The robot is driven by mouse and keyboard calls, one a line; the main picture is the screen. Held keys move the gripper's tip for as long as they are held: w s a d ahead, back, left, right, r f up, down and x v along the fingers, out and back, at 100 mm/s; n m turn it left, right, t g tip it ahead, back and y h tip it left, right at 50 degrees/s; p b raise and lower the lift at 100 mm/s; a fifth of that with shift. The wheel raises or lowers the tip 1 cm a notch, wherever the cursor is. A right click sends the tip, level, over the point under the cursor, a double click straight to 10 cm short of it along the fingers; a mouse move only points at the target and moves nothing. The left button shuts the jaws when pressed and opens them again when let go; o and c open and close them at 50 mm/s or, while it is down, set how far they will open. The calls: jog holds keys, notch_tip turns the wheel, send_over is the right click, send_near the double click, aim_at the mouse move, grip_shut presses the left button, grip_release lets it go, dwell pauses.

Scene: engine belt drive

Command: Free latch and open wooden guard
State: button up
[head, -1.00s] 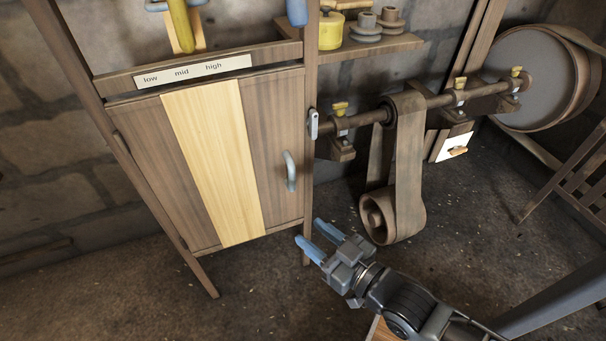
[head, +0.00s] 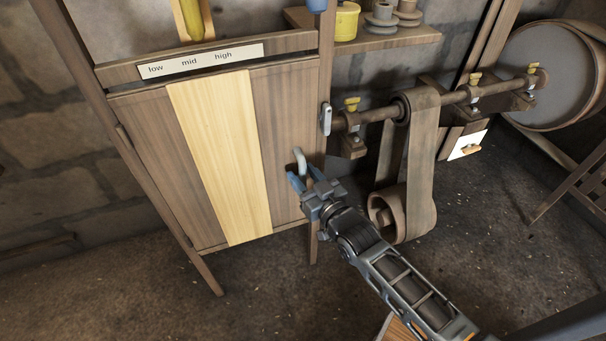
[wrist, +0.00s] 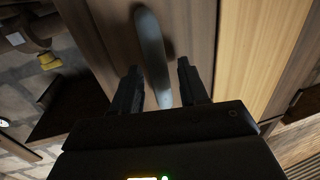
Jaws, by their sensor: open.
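The wooden guard (head: 142,142) is a shut panel with a pale middle stripe, set in a wooden frame. Its grey-blue handle (head: 299,160) is on the right side, and its lower part is hidden behind my gripper in the head view. A small grey latch (head: 326,119) sits upright on the right frame post beside the guard's edge. My gripper (head: 307,180) is open at the handle. In the wrist view the handle (wrist: 152,55) runs down between the two open fingers (wrist: 160,80), and I cannot tell whether they touch it.
A shaft with a hanging belt (head: 421,150) and yellow-topped bearings stands just right of the frame. A shelf (head: 390,40) with a yellow pot is above it. A label strip (head: 200,60) reads low, mid, high. The floor before the guard is clear.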

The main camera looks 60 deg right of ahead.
jog(key=shift+w+d, duration=0.15)
jog(key=shift+w, duration=0.2)
jog(key=shift+c, duration=0.2)
grip_shut()
